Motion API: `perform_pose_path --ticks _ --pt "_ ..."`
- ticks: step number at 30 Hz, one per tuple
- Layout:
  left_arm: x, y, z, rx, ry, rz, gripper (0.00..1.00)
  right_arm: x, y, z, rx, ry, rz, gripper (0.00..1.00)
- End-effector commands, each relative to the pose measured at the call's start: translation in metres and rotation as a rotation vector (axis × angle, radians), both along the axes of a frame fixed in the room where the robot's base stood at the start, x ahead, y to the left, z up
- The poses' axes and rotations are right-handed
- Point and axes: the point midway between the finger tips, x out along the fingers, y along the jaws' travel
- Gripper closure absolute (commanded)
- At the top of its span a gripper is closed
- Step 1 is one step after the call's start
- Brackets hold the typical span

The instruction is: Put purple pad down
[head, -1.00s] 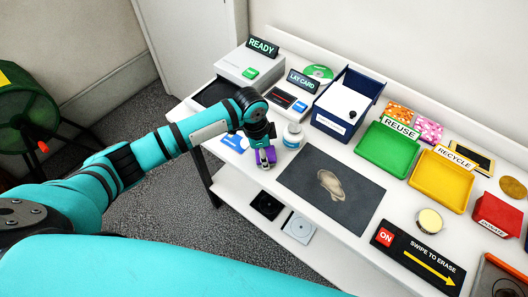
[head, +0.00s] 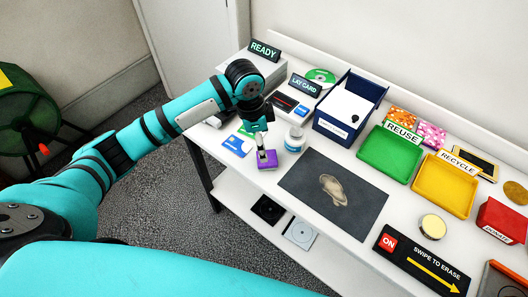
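The purple pad (head: 268,164) is at the front edge of the white table, left of the dark grey mat (head: 300,188). My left gripper (head: 264,153) points down at the pad from above, its fingertips closed on the middle of the pad's top. The pad looks level and close to the tabletop; I cannot tell whether it touches. My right gripper is not in view.
A white jar with a blue label (head: 295,139) stands just right of my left gripper. A blue and white card (head: 238,145) lies to the left. The mat bears a beige smear-like shape (head: 333,190). The green tray (head: 390,154) and yellow tray (head: 444,185) stand further right.

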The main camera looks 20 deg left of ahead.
Motion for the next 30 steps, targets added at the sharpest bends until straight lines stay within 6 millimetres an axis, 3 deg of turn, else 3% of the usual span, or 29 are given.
perform_pose_path --ticks 4,10,25,30 --pt "-0.001 0.003 0.023 0.0 -0.002 0.0 0.21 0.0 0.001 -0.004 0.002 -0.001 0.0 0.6" --pt "-0.003 0.005 0.037 0.001 0.001 0.001 0.21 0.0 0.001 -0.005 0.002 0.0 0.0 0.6" --pt "-0.003 0.005 0.037 0.0 0.001 0.001 0.21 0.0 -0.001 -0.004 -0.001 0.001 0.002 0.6" --pt "-0.02 -0.012 0.018 -0.03 -0.004 0.008 0.21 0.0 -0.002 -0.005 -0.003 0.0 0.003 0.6"
